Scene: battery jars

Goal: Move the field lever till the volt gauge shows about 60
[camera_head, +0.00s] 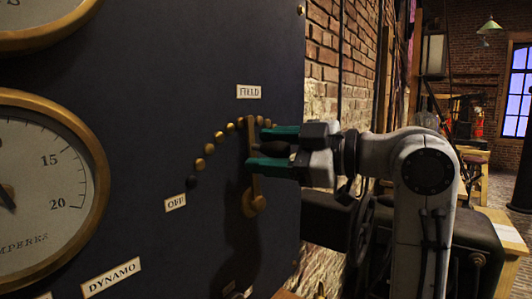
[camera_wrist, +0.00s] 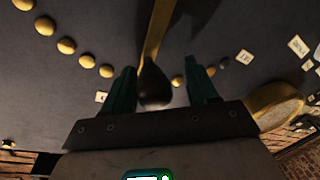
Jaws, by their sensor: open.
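The brass field lever (camera_head: 255,185) stands nearly upright on the dark panel, pivoted at its lower end, its upper end among the studs below the FIELD label (camera_head: 249,91). Its dark handle (camera_wrist: 154,86) sits between the two green fingers of my gripper (camera_head: 260,148) in the wrist view. The gripper (camera_wrist: 160,68) is open, with a gap visible on both sides of the handle. The upper gauge (camera_head: 40,38) is cut off by the frame; its needle and most of its lettering are hidden, so no volt reading shows.
An arc of brass studs (camera_head: 209,149) runs down left to the OFF label (camera_head: 175,203). An ampere gauge (camera_head: 45,180) is at the left, above the DYNAMO label (camera_head: 111,278). A brick wall (camera_head: 335,70) lies right of the panel.

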